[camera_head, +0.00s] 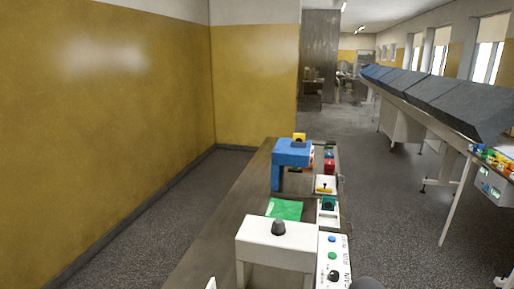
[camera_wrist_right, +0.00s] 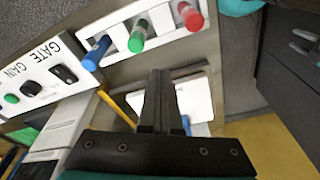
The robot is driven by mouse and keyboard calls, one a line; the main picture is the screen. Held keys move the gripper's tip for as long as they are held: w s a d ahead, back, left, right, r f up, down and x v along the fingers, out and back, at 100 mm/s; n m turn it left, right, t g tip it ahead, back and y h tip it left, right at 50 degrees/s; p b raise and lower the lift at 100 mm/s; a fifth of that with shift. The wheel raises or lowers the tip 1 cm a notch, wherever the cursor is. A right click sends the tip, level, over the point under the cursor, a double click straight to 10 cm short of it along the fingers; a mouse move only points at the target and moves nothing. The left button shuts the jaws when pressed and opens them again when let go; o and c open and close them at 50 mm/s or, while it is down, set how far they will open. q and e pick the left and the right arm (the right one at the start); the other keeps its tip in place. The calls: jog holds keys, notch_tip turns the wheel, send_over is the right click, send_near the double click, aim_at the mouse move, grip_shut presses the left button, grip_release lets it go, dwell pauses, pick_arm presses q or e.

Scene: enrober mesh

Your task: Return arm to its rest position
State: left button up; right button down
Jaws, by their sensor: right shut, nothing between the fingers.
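My right gripper (camera_wrist_right: 160,76) shows in the right wrist view with its two dark fingers together and nothing between them. It is above a pale square plate (camera_wrist_right: 190,101), beside a white panel holding a blue, a green and a red cylinder (camera_wrist_right: 137,36); I cannot tell whether it touches anything. My left gripper is not in view.
A long bench (camera_head: 245,205) carries a white stand with a dark knob (camera_head: 262,243), a control panel (camera_head: 333,262), a green sheet (camera_head: 284,209) and a blue arch-shaped stand (camera_head: 291,150). A sloped line (camera_head: 440,95) runs along the right. Floor between is clear.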

jog(key=s+a+r+m+t+y, duration=0.1)
jog(key=s+a+m+y, duration=0.1)
jog(key=s+a, duration=0.75)
jog(key=s+d+r+m+t+h, duration=0.1)
jog(key=s+d+r+m+h, duration=0.25)
jog(key=s+d+m, duration=0.45)
jog(key=s+d+f+n+b, duration=0.15)
jog(key=f+b, duration=0.25)
jog(key=f, duration=1.1)
jog(key=s+f+n+b, duration=0.1)
jog(key=s+f+b, duration=0.3)
jog(key=f, duration=1.1)
pick_arm(q)
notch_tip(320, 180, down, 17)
jog(key=b, duration=0.9)
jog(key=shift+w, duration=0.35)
pick_arm(e)
jog(key=s+d+f+g, duration=0.1)
jog(key=s+f, duration=0.6)
jog(key=f, duration=0.4)
jog(key=s+d+f+g, duration=0.1)
jog(key=s+d+f, duration=0.1)
jog(key=s+f, duration=0.5)
notch_tip(320, 180, down, 5)
jog(key=shift+s+f, duration=0.1)
jog(key=shift+s, duration=0.05)
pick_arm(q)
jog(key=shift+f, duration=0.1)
